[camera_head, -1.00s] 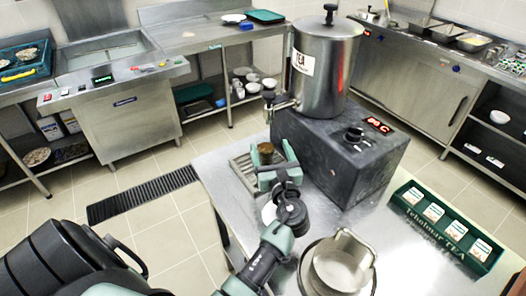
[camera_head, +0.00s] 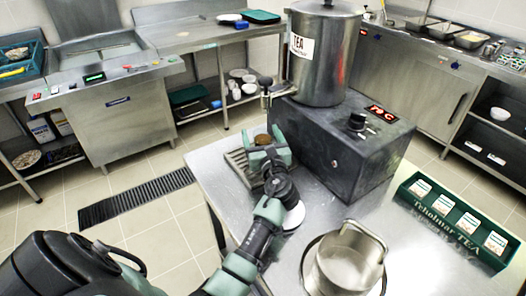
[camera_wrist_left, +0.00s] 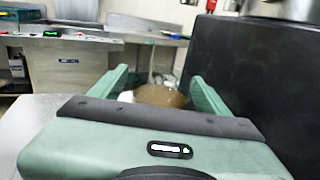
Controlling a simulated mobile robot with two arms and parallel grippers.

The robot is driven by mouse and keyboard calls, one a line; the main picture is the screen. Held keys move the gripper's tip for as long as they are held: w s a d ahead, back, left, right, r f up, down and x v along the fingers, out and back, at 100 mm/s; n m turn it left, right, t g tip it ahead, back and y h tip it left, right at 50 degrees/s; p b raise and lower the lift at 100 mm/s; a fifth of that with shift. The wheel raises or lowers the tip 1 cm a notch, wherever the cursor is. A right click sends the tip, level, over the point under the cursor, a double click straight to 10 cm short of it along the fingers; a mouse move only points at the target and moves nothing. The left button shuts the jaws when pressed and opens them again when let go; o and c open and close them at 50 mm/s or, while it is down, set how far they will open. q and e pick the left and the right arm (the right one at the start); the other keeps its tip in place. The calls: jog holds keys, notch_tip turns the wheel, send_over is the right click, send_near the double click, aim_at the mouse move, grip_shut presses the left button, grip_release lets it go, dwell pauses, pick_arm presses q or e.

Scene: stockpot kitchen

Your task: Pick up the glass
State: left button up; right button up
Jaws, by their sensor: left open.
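The glass (camera_head: 262,139), with brown contents, stands at the drip grate below the tea urn's tap. Its lower part is hidden by my left gripper (camera_head: 267,150). That gripper is open, with its two green fingers reaching toward the glass from the near side. In the left wrist view, the glass's brown top (camera_wrist_left: 160,96) shows between the open fingers (camera_wrist_left: 158,88); the gripper body hides the lower part. I cannot tell whether either finger touches it. My right gripper is not in view.
The steel tea urn (camera_head: 323,60) stands on a dark heater box (camera_head: 335,150) just right of the glass. The metal drip grate (camera_head: 240,168) lies by the table's left edge. A steel pot (camera_head: 347,262) and a green tea box (camera_head: 450,222) occupy the table's right side.

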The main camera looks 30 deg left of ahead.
pick_arm(q)
jog(key=shift+w+a, duration=0.1)
jog(key=shift+c, duration=0.4)
jog(key=c, duration=1.5)
jog(key=shift+r, duration=0.1)
grip_shut()
jog(key=shift+r, duration=0.1)
